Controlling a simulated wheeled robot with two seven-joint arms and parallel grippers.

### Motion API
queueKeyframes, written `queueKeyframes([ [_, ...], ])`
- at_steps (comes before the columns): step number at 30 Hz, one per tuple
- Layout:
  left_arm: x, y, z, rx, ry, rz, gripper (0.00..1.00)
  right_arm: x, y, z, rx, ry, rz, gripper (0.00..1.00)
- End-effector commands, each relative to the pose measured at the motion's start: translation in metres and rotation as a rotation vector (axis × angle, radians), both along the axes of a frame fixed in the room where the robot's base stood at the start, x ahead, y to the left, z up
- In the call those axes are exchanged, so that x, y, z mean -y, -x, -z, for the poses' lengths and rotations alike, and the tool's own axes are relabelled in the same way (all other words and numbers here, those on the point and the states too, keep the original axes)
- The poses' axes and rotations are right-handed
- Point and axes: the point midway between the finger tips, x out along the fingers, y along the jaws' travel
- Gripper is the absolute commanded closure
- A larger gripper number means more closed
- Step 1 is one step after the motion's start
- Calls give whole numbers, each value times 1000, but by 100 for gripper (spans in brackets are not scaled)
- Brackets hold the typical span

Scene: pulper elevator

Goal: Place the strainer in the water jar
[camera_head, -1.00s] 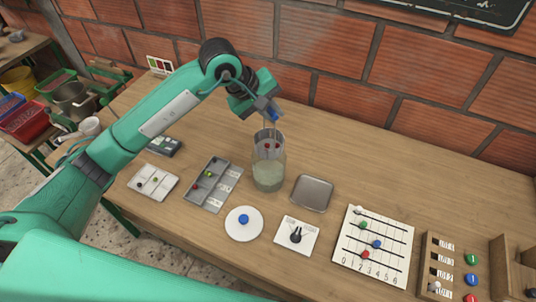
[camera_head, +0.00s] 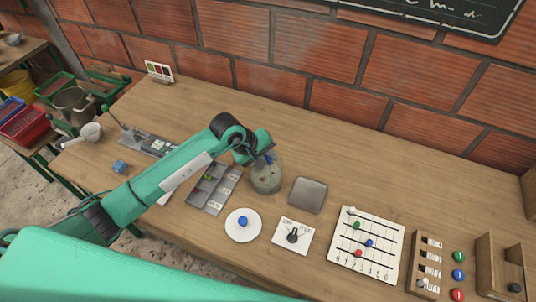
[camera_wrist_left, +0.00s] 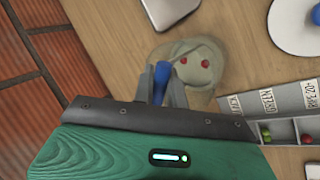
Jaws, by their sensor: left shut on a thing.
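The clear water jar (camera_head: 266,184) stands on the table, holding cloudy greenish water and small red cherries. In the left wrist view the jar (camera_wrist_left: 205,80) is seen from above. My left gripper (camera_head: 266,159) is at the jar's rim. It is shut on the strainer's blue handle (camera_wrist_left: 160,80), which shows between its fingers in the left wrist view. The strainer's lower part is hard to make out; it seems to be inside the jar. My right gripper is not in view.
A grey sorting tray (camera_head: 214,190) stands left of the jar and a square metal tray (camera_head: 307,195) right of it. In front are a white disc with a blue knob (camera_head: 243,222), a dial card (camera_head: 292,236) and a slider board (camera_head: 367,241). The table behind is clear.

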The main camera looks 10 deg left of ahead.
Motion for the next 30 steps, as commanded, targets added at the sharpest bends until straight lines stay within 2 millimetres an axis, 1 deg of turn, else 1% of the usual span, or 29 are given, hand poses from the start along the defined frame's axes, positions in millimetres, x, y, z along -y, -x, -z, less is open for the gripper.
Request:
queueKeyframes([
  [6,0,0,1,2,0,0,100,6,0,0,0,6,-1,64],
  [11,0,-1,5,2,0,1,100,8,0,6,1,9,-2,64],
  [12,0,0,3,2,-1,1,81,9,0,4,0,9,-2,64],
  [14,0,0,3,1,-1,0,69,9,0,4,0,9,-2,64],
  [15,0,0,3,1,-1,0,65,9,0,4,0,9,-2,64],
  [23,0,0,2,0,0,1,65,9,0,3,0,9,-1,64],
  [27,-1,0,-2,1,0,-1,65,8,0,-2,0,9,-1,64],
  [28,-3,1,-3,4,0,0,65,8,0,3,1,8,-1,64],
  [30,-9,4,-12,5,-1,0,65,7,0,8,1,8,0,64],
])
